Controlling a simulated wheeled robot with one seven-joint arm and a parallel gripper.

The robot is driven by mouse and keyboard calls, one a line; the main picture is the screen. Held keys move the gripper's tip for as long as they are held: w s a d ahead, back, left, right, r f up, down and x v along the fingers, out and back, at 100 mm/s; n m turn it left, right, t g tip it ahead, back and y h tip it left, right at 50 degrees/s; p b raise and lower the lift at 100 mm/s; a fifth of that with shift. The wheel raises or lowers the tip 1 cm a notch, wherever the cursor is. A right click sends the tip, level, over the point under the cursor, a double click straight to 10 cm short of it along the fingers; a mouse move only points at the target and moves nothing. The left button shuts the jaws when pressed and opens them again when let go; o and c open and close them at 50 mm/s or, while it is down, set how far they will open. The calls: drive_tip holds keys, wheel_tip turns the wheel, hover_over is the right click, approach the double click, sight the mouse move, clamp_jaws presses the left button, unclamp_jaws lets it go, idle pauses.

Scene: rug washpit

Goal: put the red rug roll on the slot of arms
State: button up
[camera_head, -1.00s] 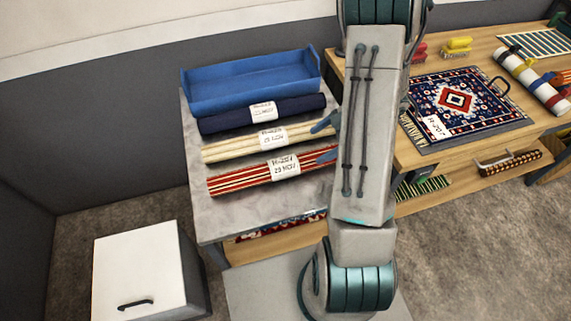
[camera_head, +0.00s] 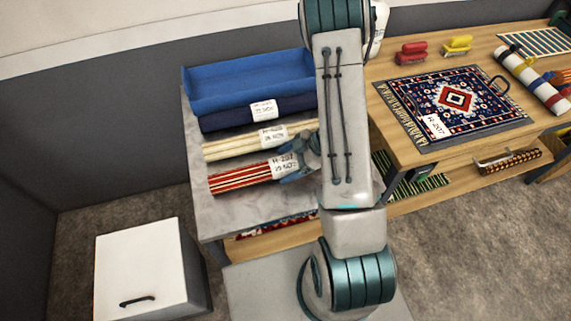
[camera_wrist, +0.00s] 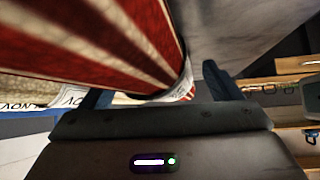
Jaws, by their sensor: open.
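The red rug roll (camera_head: 238,177), striped red and cream with a white paper label, lies nearest the front of the grey table (camera_head: 214,215). My gripper (camera_head: 296,160) is open at the right part of this roll, beside its label. In the wrist view the red roll (camera_wrist: 120,42) fills the upper left, close in front of my gripper (camera_wrist: 157,92), whose blue fingers stand apart on either side of it. The roll's right end is hidden behind my arm in the head view. I cannot make out the slot of arms.
A cream roll (camera_head: 235,148) and a navy roll (camera_head: 225,119) lie behind the red one, with a blue tray (camera_head: 250,80) at the back. A wooden bench (camera_head: 400,65) with a patterned rug (camera_head: 470,110) stands right. A white-topped cabinet (camera_head: 140,265) stands front left.

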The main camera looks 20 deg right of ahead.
drive_tip(key=c, duration=1.4)
drive_tip(key=shift+c, duration=0.8)
drive_tip(key=shift+r, duration=0.15)
